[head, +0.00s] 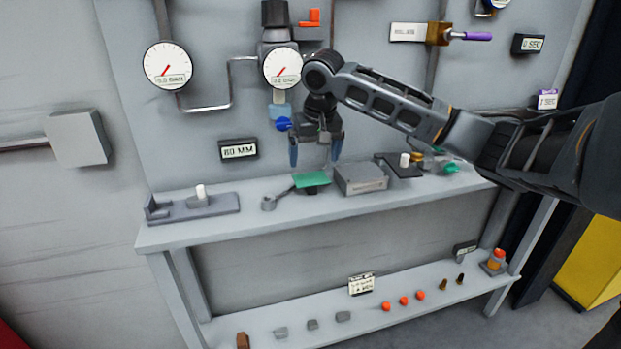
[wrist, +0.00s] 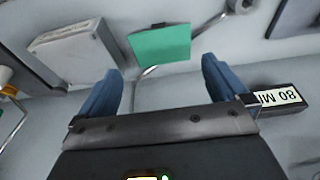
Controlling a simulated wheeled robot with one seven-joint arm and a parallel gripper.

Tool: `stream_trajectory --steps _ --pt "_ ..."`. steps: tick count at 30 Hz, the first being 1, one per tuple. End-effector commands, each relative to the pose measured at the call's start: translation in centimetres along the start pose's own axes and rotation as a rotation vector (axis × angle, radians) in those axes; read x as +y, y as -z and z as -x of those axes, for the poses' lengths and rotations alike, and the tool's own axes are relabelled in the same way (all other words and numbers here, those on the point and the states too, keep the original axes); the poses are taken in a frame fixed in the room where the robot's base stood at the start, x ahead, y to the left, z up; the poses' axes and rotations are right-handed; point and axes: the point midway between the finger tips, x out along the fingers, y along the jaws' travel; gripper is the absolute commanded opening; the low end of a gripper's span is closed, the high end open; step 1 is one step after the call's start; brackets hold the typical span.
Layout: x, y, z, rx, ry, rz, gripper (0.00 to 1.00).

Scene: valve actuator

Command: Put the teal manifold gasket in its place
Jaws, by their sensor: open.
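A flat teal-green plate (head: 311,179), which looks like the teal manifold gasket, lies on the upper bench shelf, left of a grey box. It also shows in the wrist view (wrist: 160,45), beyond the fingertips and between their lines. My gripper (head: 315,157) is open and empty above the plate, its blue fingers pointing down; the fingers also show in the wrist view (wrist: 161,70). The fingers do not touch the plate. Another small green thing (head: 449,168) lies further right on the shelf. I cannot tell which spot is the gasket's place.
The grey box (head: 361,179) stands close right of the plate, and a round-ended grey tool (head: 268,203) lies left. A grey fixture with a white peg (head: 200,194) is further left. Gauges and pipes (head: 282,68) rise behind my gripper. Small parts line the lower shelf (head: 290,319).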

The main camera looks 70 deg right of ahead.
Motion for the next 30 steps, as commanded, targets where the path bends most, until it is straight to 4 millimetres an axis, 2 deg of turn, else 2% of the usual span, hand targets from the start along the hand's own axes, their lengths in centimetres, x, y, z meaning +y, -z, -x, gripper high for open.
stream_trajectory --steps 5,12,16,22,30 --pt "0.0 0.1 -1.7 -0.001 -0.001 0.001 1.00" --pt "-0.2 0.1 -5.0 0.001 0.001 0.001 1.00" --pt "-0.2 0.1 -5.7 0.002 0.001 0.001 1.00" --pt "-0.3 0.1 -5.8 0.003 0.002 0.001 1.00" --pt "-0.3 0.1 -5.8 0.003 0.002 0.001 0.74"
